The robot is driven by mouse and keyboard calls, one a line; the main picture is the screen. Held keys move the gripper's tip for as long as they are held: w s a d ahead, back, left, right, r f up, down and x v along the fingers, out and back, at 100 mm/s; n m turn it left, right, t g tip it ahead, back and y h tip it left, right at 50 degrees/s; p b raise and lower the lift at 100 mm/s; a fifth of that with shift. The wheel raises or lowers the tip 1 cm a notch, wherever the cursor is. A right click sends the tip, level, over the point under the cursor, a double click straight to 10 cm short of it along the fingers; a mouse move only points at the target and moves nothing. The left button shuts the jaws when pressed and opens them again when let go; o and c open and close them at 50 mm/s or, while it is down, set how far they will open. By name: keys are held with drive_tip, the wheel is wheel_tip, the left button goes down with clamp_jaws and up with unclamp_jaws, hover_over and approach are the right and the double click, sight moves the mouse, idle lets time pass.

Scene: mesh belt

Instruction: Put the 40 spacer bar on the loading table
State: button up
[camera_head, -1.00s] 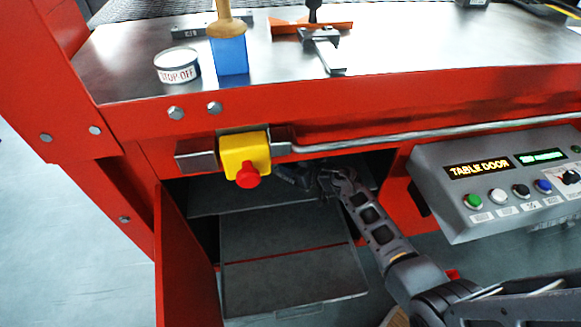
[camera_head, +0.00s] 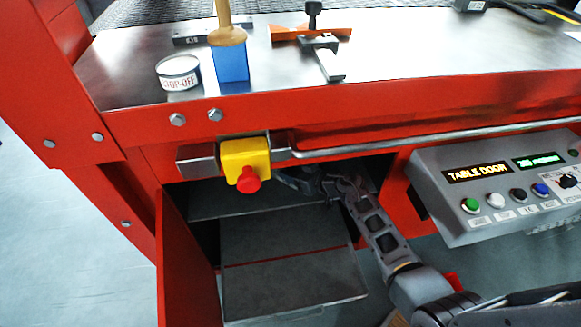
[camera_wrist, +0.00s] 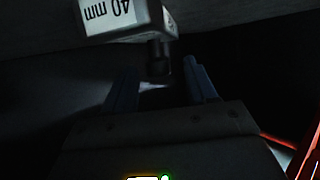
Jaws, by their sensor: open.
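The 40 spacer bar (camera_wrist: 108,20) shows at the top of the wrist view as a pale block end marked "40 mm". A dark round knob (camera_wrist: 158,60) stands out beside it. My gripper (camera_wrist: 163,82) is open, with its two fingers on either side of the knob and a gap showing. Contact cannot be told. In the head view my gripper (camera_head: 332,186) reaches into the dark compartment under the loading table (camera_head: 420,50), and the bar is not clearly seen there.
The compartment's red door (camera_head: 185,255) stands open at left, with a grey drawer (camera_head: 290,285) pulled out. A yellow stop box (camera_head: 243,160), a rail and a control panel (camera_head: 500,185) flank the opening. A tin, blue-based tool and clamp stand on the table.

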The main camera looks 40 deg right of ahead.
drive_tip(key=p+v, duration=0.3)
drive_tip(key=v, duration=0.7)
drive_tip(key=s+a+r+t, duration=0.2)
drive_tip(key=s+a+r, duration=0.35)
drive_tip(key=a, duration=0.25)
drive_tip(key=s+a+r+t, duration=0.2)
drive_tip(key=s+a+r, duration=0.3)
drive_tip(key=a, duration=0.4)
drive_tip(key=s+a+r+g, duration=0.1)
drive_tip(key=s+r, duration=0.6)
drive_tip(key=s, duration=0.3)
drive_tip(key=s+a+r+g, duration=0.1)
drive_tip(key=s+a+r, duration=0.1)
drive_tip(key=s+r, duration=0.6)
drive_tip(key=s, duration=0.3)
drive_tip(key=shift+s+a+g, duration=0.15)
drive_tip(key=shift+a+g, duration=0.05)
drive_tip(key=shift+g, duration=0.2)
